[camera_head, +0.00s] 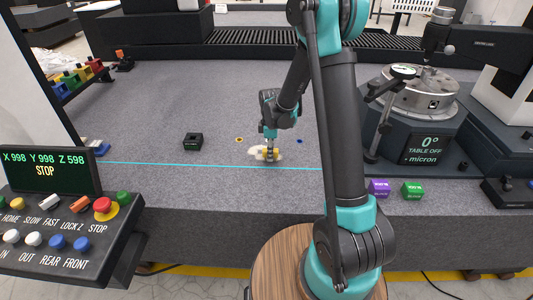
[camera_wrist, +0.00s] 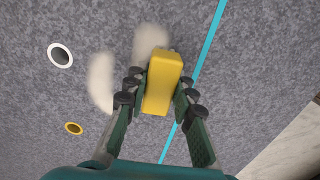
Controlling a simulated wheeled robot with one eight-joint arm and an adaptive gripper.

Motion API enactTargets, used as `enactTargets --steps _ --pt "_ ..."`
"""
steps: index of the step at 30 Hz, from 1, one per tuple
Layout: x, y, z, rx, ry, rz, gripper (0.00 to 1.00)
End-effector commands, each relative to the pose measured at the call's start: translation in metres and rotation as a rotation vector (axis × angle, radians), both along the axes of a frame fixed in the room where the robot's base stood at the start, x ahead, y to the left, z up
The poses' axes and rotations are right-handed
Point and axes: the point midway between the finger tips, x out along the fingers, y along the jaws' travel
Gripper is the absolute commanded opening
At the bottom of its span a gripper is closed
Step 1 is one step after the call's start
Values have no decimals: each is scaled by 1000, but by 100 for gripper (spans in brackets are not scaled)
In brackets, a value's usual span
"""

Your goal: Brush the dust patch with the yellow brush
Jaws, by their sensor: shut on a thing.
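My gripper (camera_head: 269,149) is low over the grey granite bed (camera_head: 200,185), near its middle. In the wrist view my gripper (camera_wrist: 160,94) is shut on the yellow brush (camera_wrist: 162,82), with one finger on each side. The brush's underside is hidden, so I cannot tell whether it touches the stone. The dust patch (camera_wrist: 102,80) shows as a pale smear to the left of the brush, with another pale part above it and bare grey between. In the head view pale dust (camera_head: 254,152) shows around the gripper's tip.
A cyan line (camera_head: 180,165) crosses the bed beside the brush. A white-ringed hole (camera_wrist: 60,55) and a yellow-ringed hole (camera_wrist: 74,128) lie to the left.

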Motion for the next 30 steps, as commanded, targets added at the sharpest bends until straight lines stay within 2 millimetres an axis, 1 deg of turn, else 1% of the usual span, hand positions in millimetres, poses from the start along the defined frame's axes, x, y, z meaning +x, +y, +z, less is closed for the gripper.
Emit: enactTargets --steps 2,5,13,17,20,27,30 --pt "0 -3 0 0 0 0 0" --pt "0 -1 0 0 0 2 0" --pt "1 17 -2 0 0 3 0" --pt "2 21 -3 0 0 1 0" --pt "1 19 -2 1 0 0 0" --pt "0 2 -1 0 0 -2 0" --pt "0 -2 -1 0 0 0 0"
